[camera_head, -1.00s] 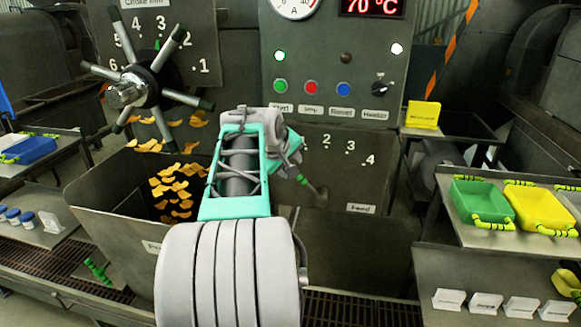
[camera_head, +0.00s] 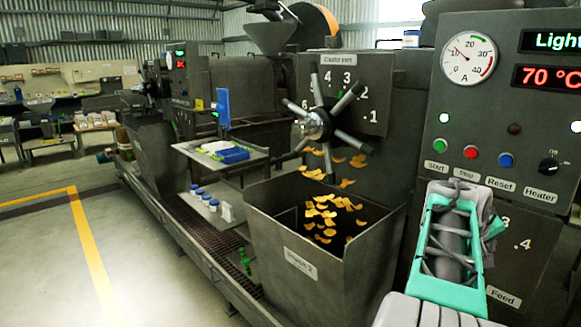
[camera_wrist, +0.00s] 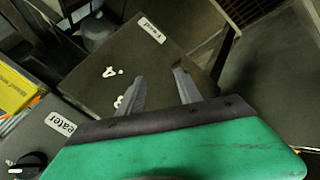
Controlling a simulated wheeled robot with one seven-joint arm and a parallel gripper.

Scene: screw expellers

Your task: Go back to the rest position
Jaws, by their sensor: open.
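My gripper shows in the wrist view (camera_wrist: 158,92) as two grey fingers set apart, with nothing between them. Behind the fingers lies the dark feed panel (camera_wrist: 150,55) with its printed numbers and label. In the head view my arm stands at the lower right, in front of the control panel (camera_head: 465,125), and it hides the gripper's fingers. The panel carries an ammeter (camera_head: 469,50), a red 70 °C display (camera_head: 547,77), Start, Stop and Reset buttons and a Heater knob (camera_head: 549,166).
A hopper bin (camera_head: 300,265) with orange flakes stands left of my arm, below a spoked choke handwheel (camera_head: 318,125). A side shelf (camera_head: 190,149) holds a blue tray (camera_head: 236,155). Open floor with a yellow line (camera_head: 88,240) lies at the left.

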